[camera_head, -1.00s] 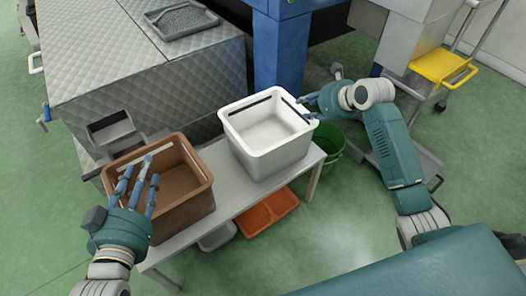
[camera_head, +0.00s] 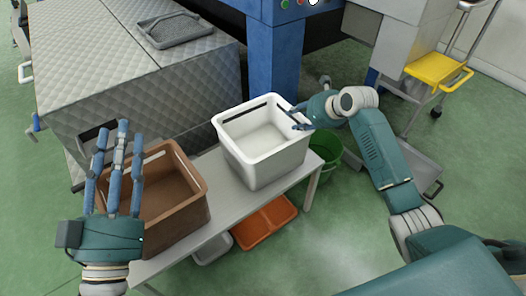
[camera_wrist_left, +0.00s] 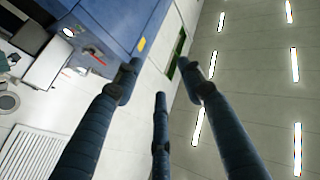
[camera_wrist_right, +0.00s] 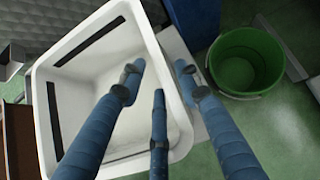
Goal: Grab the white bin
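The white bin (camera_head: 262,165) stands upright on a grey bench. It is open-topped, and dark slots show along its upper walls. My right gripper (camera_head: 297,116) is at the bin's right rim. In the right wrist view its fingers (camera_wrist_right: 159,72) are spread, with part of the hand over the bin's inside and one finger towards the outside of the rim (camera_wrist_right: 160,55). I cannot tell whether they touch it. My left gripper (camera_head: 119,140) is open and empty, fingers pointing up, in front of a brown bin. The left wrist view (camera_wrist_left: 158,70) shows nothing between its fingers.
The brown bin (camera_head: 185,224) stands left of the white one on the grey bench (camera_head: 228,187). An orange tray (camera_head: 264,222) is below. A green bucket (camera_head: 328,151) stands at the right. A blue machine post (camera_head: 274,68) and a quilted metal machine (camera_head: 140,92) are behind.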

